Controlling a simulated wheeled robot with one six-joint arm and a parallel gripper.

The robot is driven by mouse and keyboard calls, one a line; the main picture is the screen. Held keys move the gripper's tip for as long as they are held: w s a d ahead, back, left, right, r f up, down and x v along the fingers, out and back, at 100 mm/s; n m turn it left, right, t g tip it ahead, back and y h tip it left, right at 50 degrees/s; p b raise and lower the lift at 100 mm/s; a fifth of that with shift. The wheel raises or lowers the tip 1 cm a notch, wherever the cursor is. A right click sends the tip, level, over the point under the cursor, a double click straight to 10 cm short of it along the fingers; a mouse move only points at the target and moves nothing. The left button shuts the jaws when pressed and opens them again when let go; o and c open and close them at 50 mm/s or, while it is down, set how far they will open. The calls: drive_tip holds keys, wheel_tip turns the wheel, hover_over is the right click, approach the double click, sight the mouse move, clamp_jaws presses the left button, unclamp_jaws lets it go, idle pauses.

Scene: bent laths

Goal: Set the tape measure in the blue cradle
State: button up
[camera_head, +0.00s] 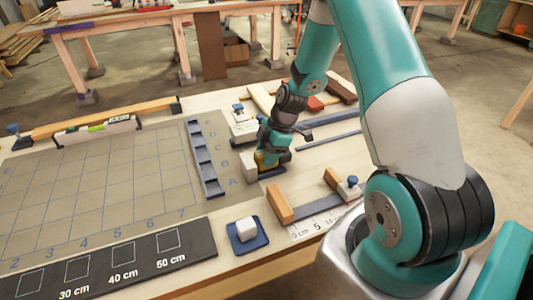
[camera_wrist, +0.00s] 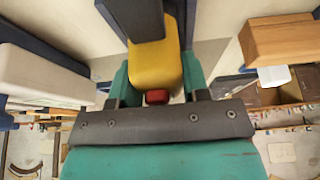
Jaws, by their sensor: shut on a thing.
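My gripper (camera_head: 270,157) is shut on the tape measure, low over the table just right of the lettered rack. In the wrist view the tape measure (camera_wrist: 157,65) is yellow with a red button, held between the teal fingers. In the head view only a small yellow part (camera_head: 264,159) shows; the gripper hides the rest. A dark blue piece (camera_head: 272,174), which looks like the cradle, lies directly below and beside the gripper. A dark blue-grey block (camera_wrist: 135,16) overlaps the tape measure's far end in the wrist view. I cannot tell whether the tape measure touches the cradle.
A white block (camera_head: 250,166) stands close left of my gripper, beside the blue lettered rack (camera_head: 204,160). A wooden block (camera_head: 280,205) with a grey lath stands in front. A blue tray (camera_head: 262,239) holds a white cube. The gridded board (camera_head: 90,190) is largely clear.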

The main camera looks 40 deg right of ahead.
drive_tip(key=o, duration=1.2)
drive_tip(key=shift+r+p, duration=2.7)
drive_tip(key=shift+r, duration=1.3)
